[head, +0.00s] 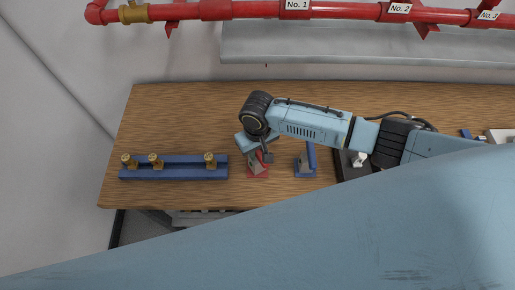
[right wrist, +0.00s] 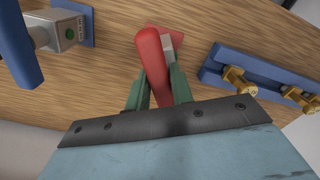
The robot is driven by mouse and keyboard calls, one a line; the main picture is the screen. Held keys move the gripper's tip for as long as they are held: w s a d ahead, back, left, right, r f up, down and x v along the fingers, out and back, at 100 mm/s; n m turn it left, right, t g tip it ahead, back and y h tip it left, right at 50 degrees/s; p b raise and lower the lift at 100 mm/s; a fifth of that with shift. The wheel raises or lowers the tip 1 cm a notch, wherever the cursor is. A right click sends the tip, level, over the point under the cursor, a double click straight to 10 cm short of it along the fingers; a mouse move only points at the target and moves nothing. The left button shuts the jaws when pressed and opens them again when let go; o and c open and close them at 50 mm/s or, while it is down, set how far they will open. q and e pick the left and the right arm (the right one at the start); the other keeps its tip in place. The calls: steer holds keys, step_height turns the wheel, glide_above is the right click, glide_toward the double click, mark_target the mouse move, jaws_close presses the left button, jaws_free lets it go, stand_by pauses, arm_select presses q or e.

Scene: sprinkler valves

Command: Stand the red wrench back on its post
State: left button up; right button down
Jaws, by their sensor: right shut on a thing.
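My right gripper (head: 256,154) is over the wooden table, just above a red base plate (head: 259,172) with a grey part on it. In the right wrist view, my right gripper (right wrist: 158,92) is shut on the red wrench (right wrist: 153,62), whose red handle runs between the green fingertips. A grey piece shows beside the wrench's far end. The wrench's lower end is hidden, so I cannot tell whether it touches its post. My left gripper is not in view.
A blue tool (head: 311,155) stands on a blue-based post right of the red plate. A blue rail (head: 190,172) with brass valves lies to the left. A dark tray (head: 345,166) is on the right. Red pipes (head: 245,10) run along the back wall.

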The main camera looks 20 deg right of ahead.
steer(key=shift+f, duration=0.2)
steer(key=c, duration=1.1)
jaws_free()
steer(key=shift+c, duration=0.2)
step_height(320, 180, up, 13)
steer(key=shift+r, duration=0.15)
steer(key=shift+s, duration=0.1)
